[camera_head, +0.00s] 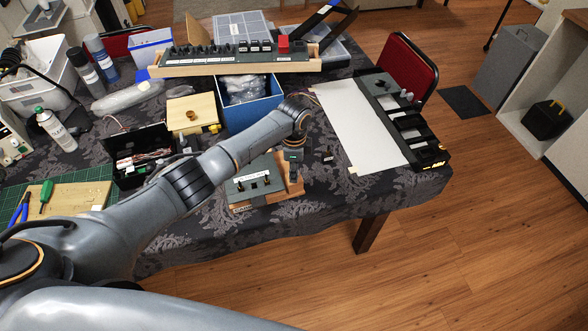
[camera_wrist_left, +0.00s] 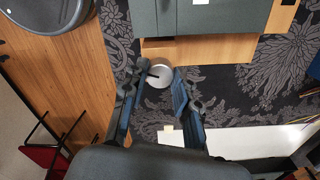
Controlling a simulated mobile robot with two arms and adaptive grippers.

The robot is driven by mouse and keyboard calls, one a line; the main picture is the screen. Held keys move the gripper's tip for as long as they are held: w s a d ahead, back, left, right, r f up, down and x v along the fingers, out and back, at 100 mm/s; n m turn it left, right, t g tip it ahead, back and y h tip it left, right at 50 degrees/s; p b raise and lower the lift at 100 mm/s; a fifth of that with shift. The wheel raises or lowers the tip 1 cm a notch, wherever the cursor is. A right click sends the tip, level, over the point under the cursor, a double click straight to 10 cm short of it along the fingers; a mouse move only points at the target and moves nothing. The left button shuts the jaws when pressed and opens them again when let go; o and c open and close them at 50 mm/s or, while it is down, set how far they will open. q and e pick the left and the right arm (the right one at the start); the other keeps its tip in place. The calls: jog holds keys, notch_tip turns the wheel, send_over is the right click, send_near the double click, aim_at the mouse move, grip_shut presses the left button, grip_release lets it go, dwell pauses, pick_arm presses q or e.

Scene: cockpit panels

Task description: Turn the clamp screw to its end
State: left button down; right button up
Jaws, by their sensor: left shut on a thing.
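The clamp screw (camera_wrist_left: 160,76) shows in the left wrist view as a round silver knob with a small dark bar. It sits at the edge of a wooden base under a dark grey panel (camera_wrist_left: 205,18). My left gripper (camera_wrist_left: 158,74) has one finger on each side of the knob and is shut on it. In the head view the left gripper (camera_head: 293,163) is at the right end of the small panel (camera_head: 245,187), which stands on a wooden base near the table's front edge. The screw is not clearly visible there. My right gripper is not in view.
A blue box (camera_head: 253,112) stands behind my left forearm. A white sheet (camera_head: 355,130) and a dark switch panel (camera_head: 412,125) lie to the right. A long switch panel (camera_head: 230,56) stands at the back. A black box (camera_head: 135,155) with wires is left of the forearm.

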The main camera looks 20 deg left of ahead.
pick_arm(q)
jog(key=c, duration=1)
grip_release()
notch_tip(320, 180, up, 12)
jog(key=shift+r, duration=0.1)
